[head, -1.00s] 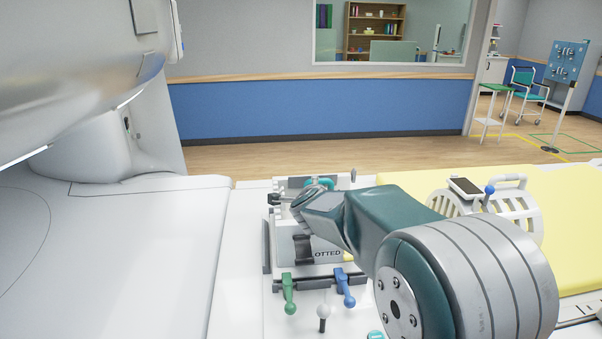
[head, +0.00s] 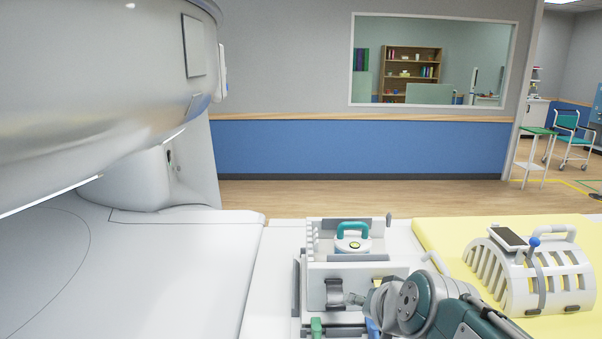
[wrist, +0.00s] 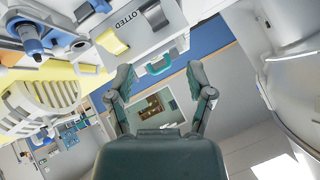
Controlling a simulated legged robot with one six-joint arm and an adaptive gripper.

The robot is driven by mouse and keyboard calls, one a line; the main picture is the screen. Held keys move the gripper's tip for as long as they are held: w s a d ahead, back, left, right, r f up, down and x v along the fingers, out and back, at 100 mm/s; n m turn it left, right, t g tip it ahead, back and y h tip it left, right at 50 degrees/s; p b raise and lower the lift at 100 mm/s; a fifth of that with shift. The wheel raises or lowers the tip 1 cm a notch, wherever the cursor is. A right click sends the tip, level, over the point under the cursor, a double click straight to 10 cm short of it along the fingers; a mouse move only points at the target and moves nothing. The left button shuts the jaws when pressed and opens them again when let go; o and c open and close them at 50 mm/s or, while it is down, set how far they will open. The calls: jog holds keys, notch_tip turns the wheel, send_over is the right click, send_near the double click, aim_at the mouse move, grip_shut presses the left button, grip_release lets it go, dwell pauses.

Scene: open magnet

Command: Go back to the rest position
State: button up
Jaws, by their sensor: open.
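My gripper shows in the wrist view (wrist: 160,75) with its two fingers spread wide and nothing held between them. In the head view my arm is folded low at the bottom right of centre, just in front of the white box unit (head: 320,272). The gripper's fingers are small and partly hidden there. A lidded part with a teal handle (head: 353,231) sits at the back of that unit, apart from my gripper. The same teal handle shows beyond the fingertips in the wrist view (wrist: 159,66).
The large white magnet housing (head: 100,90) overhangs the left side. A slotted white coil frame (head: 535,280) stands on the yellow pad (head: 440,235) to the right. Green (head: 316,326) and blue (head: 373,328) levers show at the bottom edge.

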jog(key=s+d+f+n+g+h, duration=0.1)
jog(key=s+d+f+n, duration=0.1)
jog(key=s, duration=0.5)
jog(key=s+d+f+n+g+h, duration=0.1)
jog(key=s+d+f+n+g, duration=0.1)
jog(key=s, duration=0.5)
jog(key=shift+s+d+f+h, duration=0.15)
jog(key=shift+d+f+h, duration=0.15)
jog(key=shift+d+f, duration=0.25)
jog(key=shift+a, duration=0.1)
